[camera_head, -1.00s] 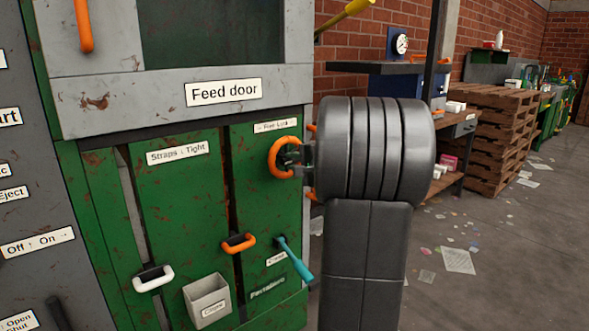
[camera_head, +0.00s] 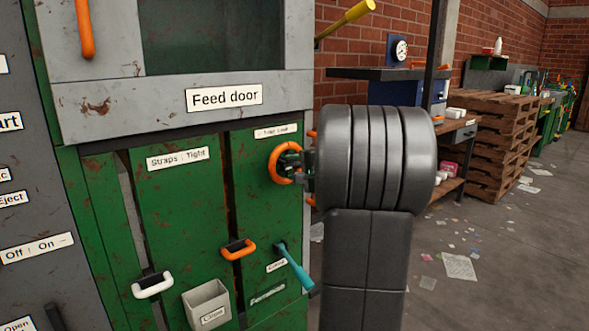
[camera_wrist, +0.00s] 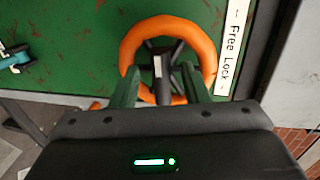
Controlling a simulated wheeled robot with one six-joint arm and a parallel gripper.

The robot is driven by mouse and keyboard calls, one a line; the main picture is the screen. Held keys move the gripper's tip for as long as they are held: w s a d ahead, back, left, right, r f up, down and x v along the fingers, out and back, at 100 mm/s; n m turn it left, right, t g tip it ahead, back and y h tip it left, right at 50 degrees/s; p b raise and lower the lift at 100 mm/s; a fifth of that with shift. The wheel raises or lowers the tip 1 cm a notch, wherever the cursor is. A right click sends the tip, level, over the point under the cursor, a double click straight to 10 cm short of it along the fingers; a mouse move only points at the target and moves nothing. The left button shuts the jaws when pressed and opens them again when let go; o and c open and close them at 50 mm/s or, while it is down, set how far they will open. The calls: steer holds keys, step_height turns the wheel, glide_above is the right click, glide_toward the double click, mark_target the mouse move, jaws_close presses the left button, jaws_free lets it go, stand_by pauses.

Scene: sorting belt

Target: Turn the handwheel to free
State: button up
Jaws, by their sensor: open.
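The orange handwheel (camera_head: 284,163) is mounted on the green panel, under a small label. In the wrist view the handwheel (camera_wrist: 135,38) shows dark spokes and a hub, and the label (camera_wrist: 233,42) beside it reads "Free Lock" with arrows at its ends. My gripper (camera_wrist: 167,82) is at the wheel, its two green fingers spread apart with spokes and hub between them. The fingertips overlap the lower part of the ring; I cannot tell whether they touch it. In the head view my gripper (camera_head: 305,165) is mostly hidden by my wrist.
An orange handle (camera_head: 238,247), a white handle (camera_head: 152,285), a teal lever (camera_head: 295,268) and a grey bin (camera_head: 206,304) stick out below the wheel. A yellow-ended bar (camera_head: 347,22) juts out above. Stacked pallets (camera_head: 487,140) stand behind on the right, with open floor before them.

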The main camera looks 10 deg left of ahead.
steer(key=p+v, duration=0.2)
steer(key=v, duration=1.1)
steer(key=shift+s+d, duration=0.2)
steer(key=shift+d, duration=0.05)
steer(key=shift+w+a, duration=0.1)
steer(key=b+x, duration=0.2)
steer(key=x, duration=1.1)
steer(key=shift+w+a, duration=0.15)
steer(key=shift+a, duration=0.1)
